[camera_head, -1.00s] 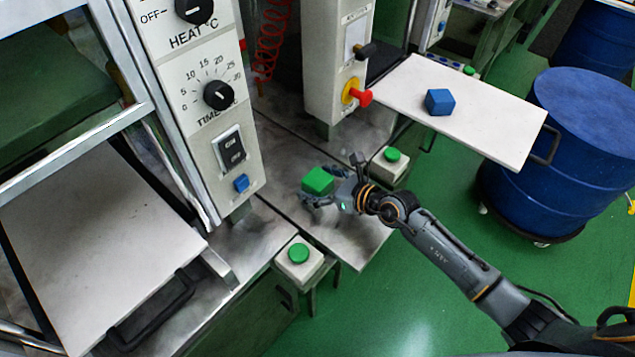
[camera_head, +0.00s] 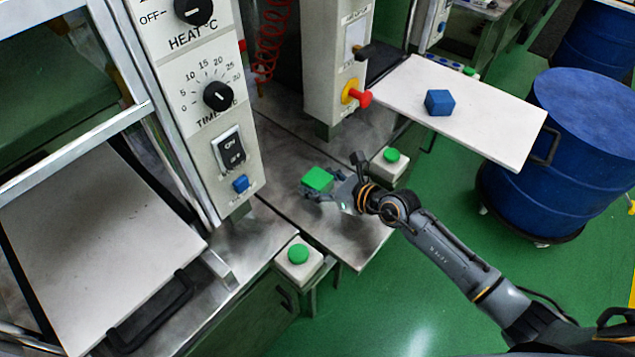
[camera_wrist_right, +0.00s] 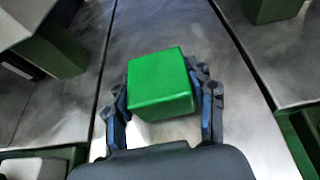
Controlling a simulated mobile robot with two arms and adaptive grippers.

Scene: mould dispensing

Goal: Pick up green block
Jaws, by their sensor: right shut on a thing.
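The green block (camera_head: 317,180) is at the metal work surface (camera_head: 345,240) in the middle of the head view. My right gripper (camera_head: 322,187) is shut on it, with the arm coming in from the lower right. In the right wrist view the green block (camera_wrist_right: 160,84) sits between the two fingers of my right gripper (camera_wrist_right: 163,100), one finger on each side. I cannot tell whether the block touches the surface or is slightly above it. My left gripper is not in view.
A blue block (camera_head: 439,102) lies on a white tray (camera_head: 490,130) at the right, beside a blue drum (camera_head: 575,130). Green push buttons (camera_head: 298,254) (camera_head: 391,155) flank the work surface. A control panel (camera_head: 205,130) stands left of the block, a white plate (camera_head: 90,240) further left.

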